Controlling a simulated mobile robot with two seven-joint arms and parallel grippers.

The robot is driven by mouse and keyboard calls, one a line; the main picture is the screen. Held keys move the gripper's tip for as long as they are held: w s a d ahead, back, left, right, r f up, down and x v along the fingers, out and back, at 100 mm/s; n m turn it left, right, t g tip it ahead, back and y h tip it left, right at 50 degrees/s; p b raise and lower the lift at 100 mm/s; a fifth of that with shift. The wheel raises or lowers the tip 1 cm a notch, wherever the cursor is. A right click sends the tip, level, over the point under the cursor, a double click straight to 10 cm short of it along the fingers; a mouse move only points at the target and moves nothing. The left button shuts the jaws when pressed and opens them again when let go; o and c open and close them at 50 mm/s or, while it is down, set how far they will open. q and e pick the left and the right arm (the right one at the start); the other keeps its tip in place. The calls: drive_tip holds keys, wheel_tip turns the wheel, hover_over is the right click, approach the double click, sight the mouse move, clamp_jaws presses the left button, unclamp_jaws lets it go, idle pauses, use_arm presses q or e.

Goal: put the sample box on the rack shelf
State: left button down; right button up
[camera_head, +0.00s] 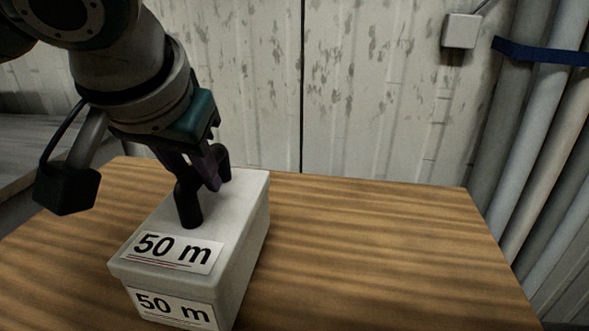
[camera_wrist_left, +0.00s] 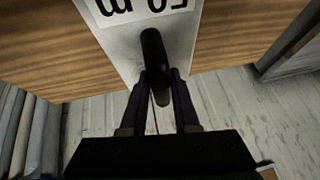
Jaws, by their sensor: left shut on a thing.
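The sample box (camera_head: 243,222) is a long pale grey box with a black handle on its lid and "50 m" labels on its lid and front end. It sits on the wooden table in the head view. My left gripper (camera_head: 207,172) comes down from above and is shut on the box's black handle (camera_head: 189,203). In the left wrist view my left gripper (camera_wrist_left: 163,85) has its fingers around the handle, and the box (camera_wrist_left: 122,50) lies beneath it. My right gripper is in neither view. The rack shelf cannot be made out for certain.
The wooden table (camera_head: 390,240) is clear to the right of the box. A pale, worn panelled wall (camera_head: 380,90) stands behind it. Grey pipes (camera_head: 545,130) with a blue strap stand at the right. A grey surface (camera_head: 35,150) lies at the far left.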

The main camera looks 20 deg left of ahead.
sight(204, 206)
use_arm(q)
drive_tip(key=shift+f+b, duration=0.5)
drive_tip(key=shift+f, duration=1.5)
drive_tip(key=c, duration=1.1)
unclamp_jaws()
drive_tip(key=shift+f, duration=0.2)
drive_tip(key=o, duration=0.4)
drive_tip(key=shift+o, duration=0.2)
